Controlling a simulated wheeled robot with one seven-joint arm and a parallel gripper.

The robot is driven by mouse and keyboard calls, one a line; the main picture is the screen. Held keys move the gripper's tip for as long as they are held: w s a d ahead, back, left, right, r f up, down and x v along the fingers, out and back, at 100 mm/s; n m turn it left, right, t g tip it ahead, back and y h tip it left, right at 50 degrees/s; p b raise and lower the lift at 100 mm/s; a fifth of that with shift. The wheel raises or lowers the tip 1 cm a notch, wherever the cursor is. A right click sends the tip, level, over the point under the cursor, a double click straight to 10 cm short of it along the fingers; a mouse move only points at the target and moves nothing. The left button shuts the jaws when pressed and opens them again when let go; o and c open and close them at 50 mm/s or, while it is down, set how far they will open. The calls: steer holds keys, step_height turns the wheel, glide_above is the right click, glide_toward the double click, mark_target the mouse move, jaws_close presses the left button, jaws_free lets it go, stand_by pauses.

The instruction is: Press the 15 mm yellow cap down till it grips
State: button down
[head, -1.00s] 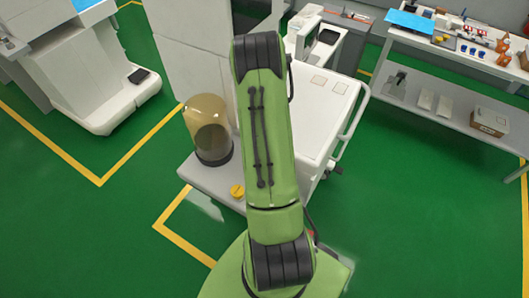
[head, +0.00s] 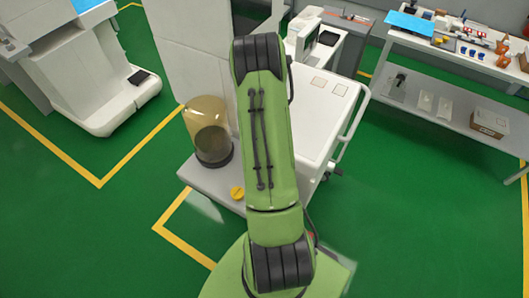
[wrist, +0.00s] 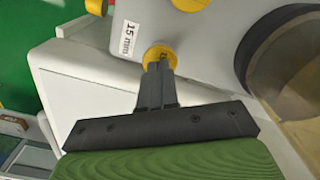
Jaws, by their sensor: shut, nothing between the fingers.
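The 15 mm yellow cap (wrist: 160,52) shows in the wrist view on a pale grey surface (wrist: 205,45), beside a white label (wrist: 128,38) reading "15 mm". My gripper (wrist: 158,66) is shut and empty, with its fingertips at the cap. The fingers hide the cap's near side. I cannot tell whether they touch it or how deep the cap sits. In the head view my green arm hides the gripper and this cap.
Another yellow part (wrist: 190,4) lies at the wrist view's top edge. A tinted dome (head: 207,130) with a dark base stands on the grey ledge, near a yellow round part (head: 237,193). A white cart top (head: 320,105) lies right of my arm.

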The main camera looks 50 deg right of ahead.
step_height(320, 180, up, 6)
steer(key=p, duration=0.3)
steer(key=shift+r, duration=0.1)
step_height(320, 180, up, 16)
steer(key=p, duration=0.1)
stand_by(0.4)
